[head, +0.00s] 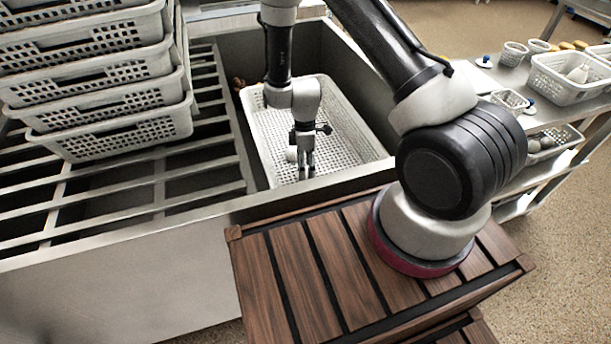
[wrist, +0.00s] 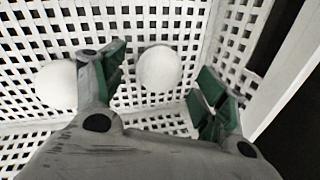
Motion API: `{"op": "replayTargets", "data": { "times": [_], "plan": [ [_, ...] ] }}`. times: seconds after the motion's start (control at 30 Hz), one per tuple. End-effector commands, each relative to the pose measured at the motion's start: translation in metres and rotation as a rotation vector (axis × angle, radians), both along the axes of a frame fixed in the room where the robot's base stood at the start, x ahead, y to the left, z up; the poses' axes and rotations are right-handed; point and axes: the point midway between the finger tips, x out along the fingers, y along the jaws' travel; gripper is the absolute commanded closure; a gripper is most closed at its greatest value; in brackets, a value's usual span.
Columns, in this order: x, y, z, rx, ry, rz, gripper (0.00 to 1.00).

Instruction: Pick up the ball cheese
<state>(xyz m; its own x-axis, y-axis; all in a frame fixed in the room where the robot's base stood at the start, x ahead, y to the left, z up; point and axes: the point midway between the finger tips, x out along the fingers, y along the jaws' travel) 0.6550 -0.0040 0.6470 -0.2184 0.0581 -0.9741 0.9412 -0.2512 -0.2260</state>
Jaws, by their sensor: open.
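My gripper (head: 305,172) points down into a white perforated basket (head: 262,122) set in the metal sink. In the wrist view my gripper (wrist: 162,64) is open, its green-padded fingers apart. A white round ball (wrist: 158,69) lies in the gap between the fingers, with no clear contact on either side. A second white rounded thing (wrist: 56,85) lies outside the left finger, which partly covers it. Both look alike, so I cannot tell which is the ball cheese. In the head view one white ball (head: 291,153) shows just left of my gripper.
The basket wall (wrist: 240,40) rises close to the right finger. Stacked white baskets (head: 95,75) stand on the rack at the left. A shelf at the right holds another basket (head: 570,85) and small containers (head: 513,54). A slatted wooden surface (head: 300,270) is in front.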

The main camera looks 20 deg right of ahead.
Motion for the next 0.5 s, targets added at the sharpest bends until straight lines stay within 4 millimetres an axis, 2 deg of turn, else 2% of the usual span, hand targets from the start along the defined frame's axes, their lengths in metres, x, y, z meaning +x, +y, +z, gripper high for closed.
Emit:
{"op": "replayTargets", "data": {
  "times": [0.13,0.37,0.5],
  "plan": [
    [-0.004,0.001,-0.016,0.000,0.000,-0.001,0.28],
    [-0.004,0.001,-0.018,0.000,0.000,0.000,0.28],
    [-0.004,0.001,-0.018,0.000,0.000,-0.001,0.50]
  ]
}}
